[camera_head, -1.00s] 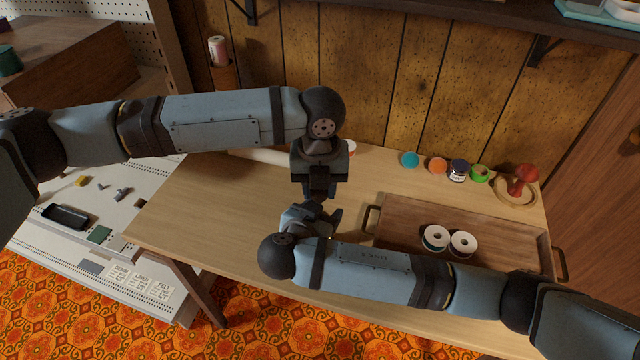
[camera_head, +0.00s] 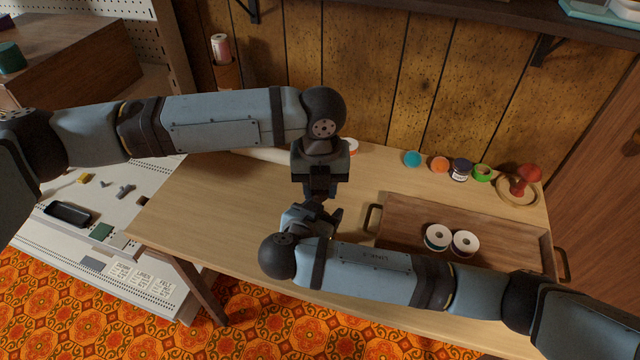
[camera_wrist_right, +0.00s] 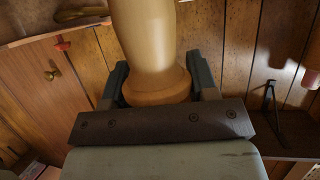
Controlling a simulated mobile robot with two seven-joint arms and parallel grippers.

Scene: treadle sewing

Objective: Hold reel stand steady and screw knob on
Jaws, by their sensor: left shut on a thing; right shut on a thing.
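My left gripper (camera_head: 320,190) points down over the middle of the table; it is shut, but its own arm and the right wrist hide what it holds. My right gripper (camera_head: 318,212) is close in front of it, nearly touching in the picture. In the right wrist view its fingers (camera_wrist_right: 160,85) are shut around a tan, round-edged piece (camera_wrist_right: 157,86), apparently the knob. A smooth cream post (camera_wrist_right: 145,35), apparently part of the reel stand, runs from this piece out of the picture. The seam between them shows no clear gap. The stand's base is hidden.
A wooden tray (camera_head: 405,205) with two white-topped spools (camera_head: 450,240) lies right of the grippers. The table's left part (camera_head: 215,205) is clear.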

